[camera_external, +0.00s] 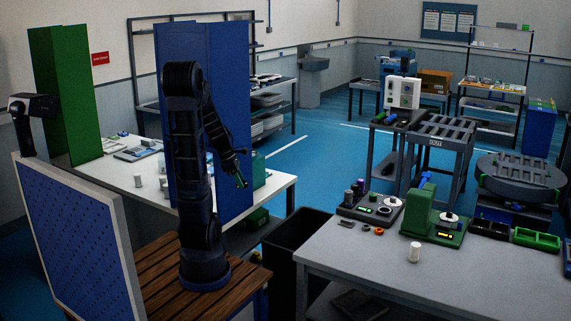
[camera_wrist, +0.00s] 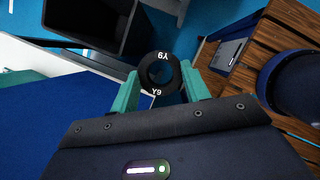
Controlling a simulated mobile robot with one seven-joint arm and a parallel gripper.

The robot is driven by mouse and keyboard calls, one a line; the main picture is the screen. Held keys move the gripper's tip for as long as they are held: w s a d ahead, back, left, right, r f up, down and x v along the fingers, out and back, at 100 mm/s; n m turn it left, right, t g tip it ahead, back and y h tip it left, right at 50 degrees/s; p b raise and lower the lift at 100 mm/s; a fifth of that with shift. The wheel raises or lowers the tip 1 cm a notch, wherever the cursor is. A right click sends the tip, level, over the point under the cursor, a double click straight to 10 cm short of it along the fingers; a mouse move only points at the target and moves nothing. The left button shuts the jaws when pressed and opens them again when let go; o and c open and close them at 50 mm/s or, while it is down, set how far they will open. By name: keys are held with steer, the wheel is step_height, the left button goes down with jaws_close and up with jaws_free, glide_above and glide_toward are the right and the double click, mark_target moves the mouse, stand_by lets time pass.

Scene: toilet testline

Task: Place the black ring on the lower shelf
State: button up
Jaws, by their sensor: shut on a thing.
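The black ring (camera_wrist: 146,74) has white lettering and a hole through its middle. It sits between the two teal fingers of my gripper (camera_wrist: 161,78) in the wrist view, and the fingers are shut on it from both sides. In the external view my gripper (camera_external: 240,179) hangs in the air, pointing down, in front of the tall blue panel and near the right end of the white table. The ring is too small to make out there. A lower shelf (camera_external: 262,232) shows partly under the white table, with a green box on it; whether it is the task's shelf I cannot tell.
The white table (camera_external: 120,178) is behind my arm, with the tall blue panel (camera_external: 222,110) on it. A black bin (camera_external: 292,240) stands between my wooden base and the grey table (camera_external: 460,285). The grey table holds a green fixture (camera_external: 432,225) and small parts.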

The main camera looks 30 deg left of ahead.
steer(key=s+a+r+n+y, duration=0.2)
steer(key=s+a+r+n, duration=0.3)
steer(key=a, duration=0.6)
steer(key=s+a+r+n+t+y, duration=0.1)
steer(key=s+a+r+n+y, duration=0.15)
steer(key=a+r+n, duration=0.5)
steer(key=s+a+r+n+y, duration=0.1)
steer(key=s+a+r+n, duration=0.4)
steer(key=a, duration=1)
steer(key=shift+m, duration=0.85)
steer(key=w+a, duration=0.2)
steer(key=w, duration=0.3)
steer(key=w+a, duration=0.2)
steer(key=w, duration=0.4)
steer(key=w+a+r, duration=0.1)
steer(key=w+a, duration=0.1)
steer(key=w, duration=0.4)
steer(key=shift+w+a+r, duration=0.1)
steer(key=shift+a, duration=0.2)
steer(key=shift+f+t, duration=0.3)
steer(key=shift+f, duration=1.4)
steer(key=shift+f, duration=0.15)
steer(key=o, duration=0.9)
steer(key=shift+o, duration=0.2)
